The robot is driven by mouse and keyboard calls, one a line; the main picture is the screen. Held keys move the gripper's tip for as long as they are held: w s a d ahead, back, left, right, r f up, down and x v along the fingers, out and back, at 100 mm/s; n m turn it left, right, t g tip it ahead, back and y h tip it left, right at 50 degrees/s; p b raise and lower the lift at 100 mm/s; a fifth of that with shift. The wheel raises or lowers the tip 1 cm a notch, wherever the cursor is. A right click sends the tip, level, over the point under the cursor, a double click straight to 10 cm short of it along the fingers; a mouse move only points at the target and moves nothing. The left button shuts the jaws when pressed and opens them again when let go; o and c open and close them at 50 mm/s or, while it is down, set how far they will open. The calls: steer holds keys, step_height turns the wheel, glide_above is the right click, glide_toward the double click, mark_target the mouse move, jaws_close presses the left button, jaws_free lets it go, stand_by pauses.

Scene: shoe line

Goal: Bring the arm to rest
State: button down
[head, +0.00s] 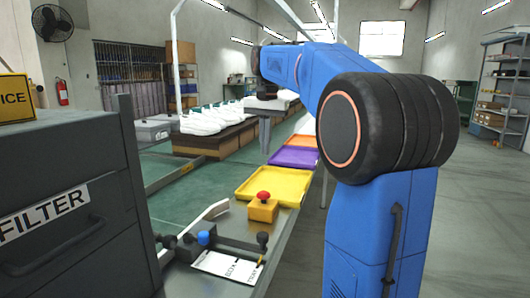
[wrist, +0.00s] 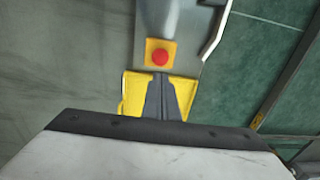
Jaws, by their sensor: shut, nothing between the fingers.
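My blue arm (head: 310,68) reaches forward over the line from the right side of the head view. In the wrist view my gripper (wrist: 160,78) shows as two dark fingers close together, with nothing between them. The fingers stand over the yellow tray (wrist: 132,95), clear of any hold on it. In the head view the far end of the arm is small, and its fingertips are hard to make out.
The yellow tray, a purple tray (head: 294,157) and an orange tray (head: 302,141) line the bench. A red button on a yellow box (head: 263,209) stands nearer. White shoes (head: 207,119) sit behind. A dark filter cabinet (head: 70,190) fills the left; floor at right is clear.

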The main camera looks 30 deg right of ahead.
stand_by(0.5)
steer(key=s+a+f+n, duration=0.1)
steer(key=s+a+f, duration=0.2)
steer(key=s, duration=0.2)
steer(key=s+a+f+n+t, duration=0.1)
steer(key=s+a+f+n, duration=0.1)
steer(key=s+a+f, duration=0.1)
steer(key=s+a+f+n+t, duration=0.1)
steer(key=s+a+f+n, duration=0.1)
steer(key=s, duration=0.5)
steer(key=shift+a+f, duration=0.35)
steer(key=shift+a, duration=0.35)
steer(key=shift+a+f, duration=0.35)
steer(key=shift+a, duration=0.35)
steer(key=s+a+f+n+t, duration=0.1)
steer(key=s+a+f+n, duration=0.1)
steer(key=s+f, duration=0.5)
steer(key=s+a+f+n+t, duration=0.1)
steer(key=s+a+f+n, duration=0.2)
steer(key=s+f, duration=0.4)
step_height(320, 180, down, 2)
steer(key=shift+f, duration=0.1)
